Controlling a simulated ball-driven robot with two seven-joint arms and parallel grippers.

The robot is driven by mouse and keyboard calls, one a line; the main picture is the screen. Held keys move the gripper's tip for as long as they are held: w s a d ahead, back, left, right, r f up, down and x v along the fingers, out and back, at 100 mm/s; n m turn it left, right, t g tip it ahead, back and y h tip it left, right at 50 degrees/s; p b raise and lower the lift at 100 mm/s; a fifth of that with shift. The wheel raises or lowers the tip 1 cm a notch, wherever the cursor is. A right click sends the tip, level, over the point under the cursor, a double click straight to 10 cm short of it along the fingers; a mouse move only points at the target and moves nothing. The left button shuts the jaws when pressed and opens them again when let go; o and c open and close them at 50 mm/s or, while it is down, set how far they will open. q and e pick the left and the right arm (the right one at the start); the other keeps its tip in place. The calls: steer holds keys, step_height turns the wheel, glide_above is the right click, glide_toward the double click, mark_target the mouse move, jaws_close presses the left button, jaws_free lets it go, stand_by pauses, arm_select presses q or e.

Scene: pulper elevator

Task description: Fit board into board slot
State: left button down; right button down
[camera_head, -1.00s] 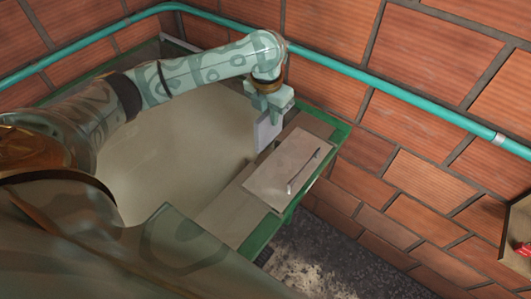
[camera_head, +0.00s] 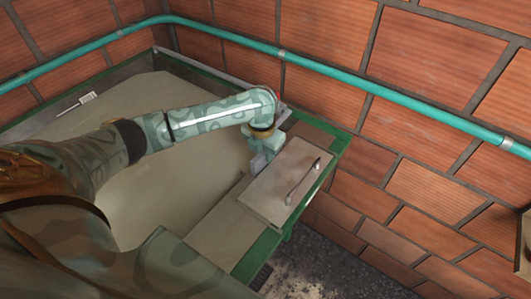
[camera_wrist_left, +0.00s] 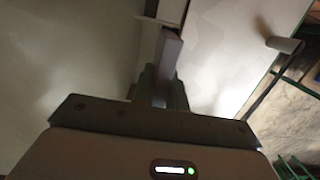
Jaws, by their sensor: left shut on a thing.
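My left gripper (camera_head: 264,147) is shut on a thin grey board (camera_head: 258,162), which stands on edge just left of a flat panel with a handle. In the left wrist view the fingers (camera_wrist_left: 162,88) grip the board (camera_wrist_left: 170,55), seen edge-on and reaching ahead between a beige surface and the pale panel. The board's lower edge is down at the panel's left side. I cannot make out the slot clearly or tell whether the board is inside it. My right gripper is not in view.
The pale panel (camera_head: 284,183) with a bar handle (camera_head: 303,182) lies across the end of a green-edged tank (camera_head: 235,264) of beige contents. A brick wall (camera_head: 430,95) with a teal pipe (camera_head: 400,102) stands close behind. A dark speckled floor (camera_head: 310,262) lies below.

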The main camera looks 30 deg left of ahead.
arm_select(q)
steer(key=shift+d, duration=0.1)
steer(key=c, duration=1.4)
jaws_free()
steer(key=shift+f, duration=0.1)
steer(key=r, duration=0.3)
steer(key=s+r+p, duration=0.1)
steer(key=r, duration=0.3)
steer(key=r+p, duration=0.1)
steer(key=r, duration=0.3)
steer(key=shift+s, duration=0.15)
steer(key=shift+s+r, duration=0.1)
steer(key=shift+r, duration=0.55)
